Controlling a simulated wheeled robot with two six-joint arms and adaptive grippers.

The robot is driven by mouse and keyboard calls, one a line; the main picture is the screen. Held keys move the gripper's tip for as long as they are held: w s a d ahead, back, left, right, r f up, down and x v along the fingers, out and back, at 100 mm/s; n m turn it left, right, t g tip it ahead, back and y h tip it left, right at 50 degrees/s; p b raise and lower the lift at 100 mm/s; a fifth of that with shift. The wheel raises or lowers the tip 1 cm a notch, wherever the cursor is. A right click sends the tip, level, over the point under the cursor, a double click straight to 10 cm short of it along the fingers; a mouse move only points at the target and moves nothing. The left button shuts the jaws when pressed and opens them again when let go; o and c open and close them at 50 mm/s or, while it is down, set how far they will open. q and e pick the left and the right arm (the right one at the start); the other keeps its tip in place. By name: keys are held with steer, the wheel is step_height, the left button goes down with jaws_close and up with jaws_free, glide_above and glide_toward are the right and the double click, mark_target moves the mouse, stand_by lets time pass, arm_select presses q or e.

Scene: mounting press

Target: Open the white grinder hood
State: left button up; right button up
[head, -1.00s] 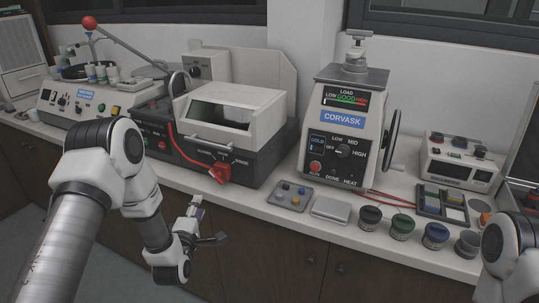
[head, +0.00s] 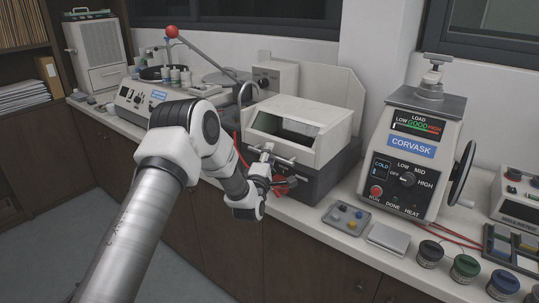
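The white grinder hood (head: 302,113) is a boxy cover with a dark sloped window, sitting down on the dark grinder base (head: 322,180). A thin bar handle runs along its lower front edge. My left gripper (head: 277,166) is just in front of that handle, at the hood's lower front. Its fingers look spread apart, one up by the handle and one lower right, with nothing seen between them. Whether a finger touches the handle cannot be told. My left forearm hides the base's left part. My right gripper is out of view.
The CORVASK press (head: 413,155) stands right of the grinder. A small tray with coloured pieces (head: 346,217), a grey flat box (head: 388,239) and several jars lie along the counter's front. A machine with a red-knobbed lever (head: 172,32) stands left.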

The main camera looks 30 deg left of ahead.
arm_select(q)
steer(key=shift+f, duration=0.1)
jaws_close()
